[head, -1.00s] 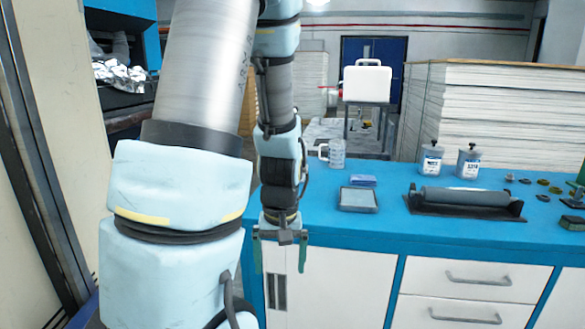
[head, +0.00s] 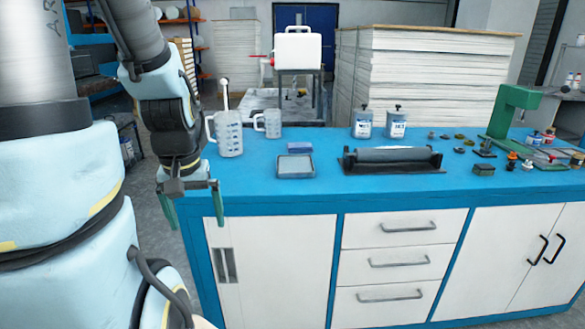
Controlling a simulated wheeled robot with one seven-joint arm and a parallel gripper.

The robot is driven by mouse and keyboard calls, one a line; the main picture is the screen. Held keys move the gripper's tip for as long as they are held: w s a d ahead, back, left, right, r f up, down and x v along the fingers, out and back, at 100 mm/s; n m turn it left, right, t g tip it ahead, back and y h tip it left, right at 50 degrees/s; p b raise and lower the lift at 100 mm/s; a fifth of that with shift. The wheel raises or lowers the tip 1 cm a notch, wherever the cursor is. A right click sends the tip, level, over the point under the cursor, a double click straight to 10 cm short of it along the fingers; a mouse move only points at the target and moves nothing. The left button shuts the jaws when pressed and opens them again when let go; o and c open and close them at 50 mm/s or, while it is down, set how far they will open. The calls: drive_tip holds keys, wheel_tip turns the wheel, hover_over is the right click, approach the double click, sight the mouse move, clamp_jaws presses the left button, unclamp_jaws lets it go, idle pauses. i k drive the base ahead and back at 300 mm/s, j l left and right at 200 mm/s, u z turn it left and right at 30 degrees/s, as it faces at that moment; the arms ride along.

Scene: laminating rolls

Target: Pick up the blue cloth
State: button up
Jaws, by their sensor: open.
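A small folded blue cloth (head: 300,147) lies on the blue worktop (head: 260,200), at the back edge of a shallow grey tray (head: 296,168). I cannot tell whether the cloth touches the tray. My gripper (head: 193,208) hangs fingers down at the worktop's front left corner, with its two green fingers spread and nothing between them. It is left of the cloth and nearer to me, apart from it.
Two measuring jugs (head: 229,135) stand left of the cloth, one with a rod in it. A black-framed roller (head: 392,160) lies right of the tray, with two grey bottles (head: 362,123) behind. Small pots and a green stand (head: 512,112) fill the right end.

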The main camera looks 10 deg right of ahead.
sight(291, 147)
drive_tip(key=u, duration=0.45)
drive_tip(key=l+u, duration=0.3)
drive_tip(key=k+l+u, duration=0.1)
drive_tip(key=l+u, duration=0.25)
drive_tip(key=k+l+u, duration=0.15)
drive_tip(key=l+u, duration=0.15)
drive_tip(key=l, duration=0.15)
drive_tip(key=k+l, duration=0.2)
drive_tip(key=l, duration=0.25)
drive_tip(key=k+l+u, duration=0.15)
drive_tip(key=l, duration=0.3)
drive_tip(key=k+l, duration=0.2)
drive_tip(key=l, duration=0.2)
drive_tip(key=k+l+u, duration=0.15)
drive_tip(key=l, duration=0.25)
drive_tip(key=k, duration=0.05)
